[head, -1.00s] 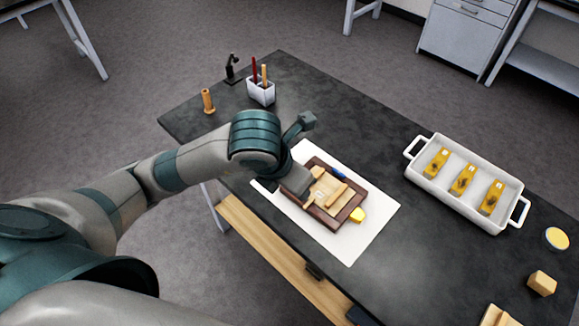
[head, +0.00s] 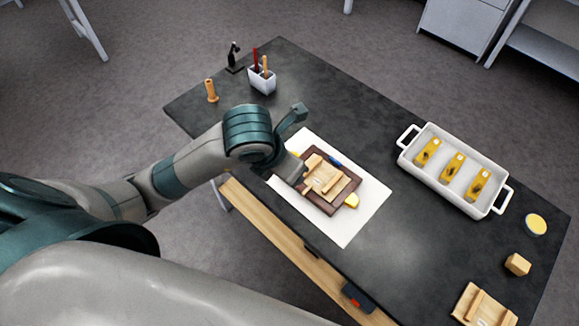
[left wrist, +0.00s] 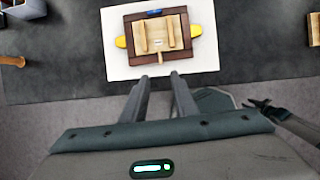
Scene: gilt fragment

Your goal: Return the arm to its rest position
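My left arm reaches in from the left in the head view. Its gripper (head: 291,168) is at the left edge of a dark brown wooden frame (head: 345,199), and its fingers are hard to make out there. In the left wrist view the gripper (left wrist: 160,78) shows two separated fingers with nothing between them, in front of the white sheet's near edge. A light wooden piece with two raised bars (head: 325,184) lies on the brown frame (left wrist: 190,60).
The frame lies on a white sheet (head: 362,220) on a dark table (head: 400,270). A white tray (head: 497,199) with several yellow blocks stands at the right. A pen cup (head: 262,81) and wooden peg (head: 211,91) stand at the far left. A yellow-topped round thing (head: 536,224) is at the right.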

